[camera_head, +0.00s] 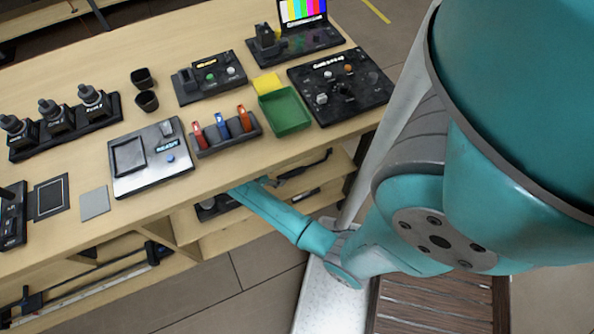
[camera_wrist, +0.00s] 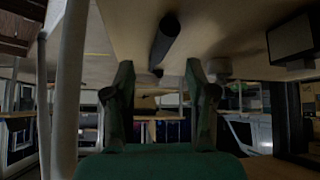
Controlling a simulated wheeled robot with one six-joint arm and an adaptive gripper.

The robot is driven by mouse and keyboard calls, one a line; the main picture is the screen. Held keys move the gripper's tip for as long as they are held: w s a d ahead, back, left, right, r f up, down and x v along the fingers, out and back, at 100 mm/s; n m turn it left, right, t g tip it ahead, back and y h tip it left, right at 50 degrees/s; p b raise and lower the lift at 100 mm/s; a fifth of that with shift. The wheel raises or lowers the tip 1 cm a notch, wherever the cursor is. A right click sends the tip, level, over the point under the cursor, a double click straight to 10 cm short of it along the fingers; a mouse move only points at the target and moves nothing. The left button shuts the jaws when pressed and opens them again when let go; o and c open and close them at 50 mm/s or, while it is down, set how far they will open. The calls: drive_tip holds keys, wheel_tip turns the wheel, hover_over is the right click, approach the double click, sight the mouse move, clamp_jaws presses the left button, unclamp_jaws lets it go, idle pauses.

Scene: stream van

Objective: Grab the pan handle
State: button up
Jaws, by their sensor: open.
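My gripper (camera_wrist: 159,68) shows in the wrist view with its two dark fingers spread apart and nothing held between them. A dark cylindrical bar (camera_wrist: 164,40), which looks like the pan handle, runs against the pale surface at the top of that view. Its near end lies between and just beyond the fingertips, and I see no contact. In the head view my arm reaches in under the tabletop, so the gripper is hidden there. A dark long-handled item (camera_head: 300,168) lies on the shelf below the tabletop; I cannot tell whether it is the same bar.
The wooden table (camera_head: 235,180) overhangs the lower shelf (camera_head: 225,240). On top are a green tray (camera_head: 284,112), a control panel (camera_head: 341,86), a rack of coloured items (camera_head: 225,132) and a joystick row (camera_head: 62,124).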

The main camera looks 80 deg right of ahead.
sight(294, 171)
drive_tip(key=shift+w+d+r+m+g, duration=0.2)
drive_tip(key=shift+d+r+m+g, duration=0.15)
drive_tip(key=shift+r+m, duration=0.2)
drive_tip(key=shift+w+d+r+m+g, duration=0.2)
drive_tip(key=shift+d+r+m+g, duration=0.15)
drive_tip(key=shift+r+m, duration=0.15)
drive_tip(key=shift+d+r, duration=0.1)
drive_tip(key=shift+d, duration=0.1)
drive_tip(key=shift+m, duration=0.25)
drive_tip(key=x, duration=0.4)
drive_tip(key=shift+s, duration=0.2)
drive_tip(key=shift+a+x, duration=0.15)
drive_tip(key=shift+x, duration=1.4)
drive_tip(key=shift+a+x, duration=0.2)
drive_tip(key=shift+x, duration=1.35)
clamp_jaws()
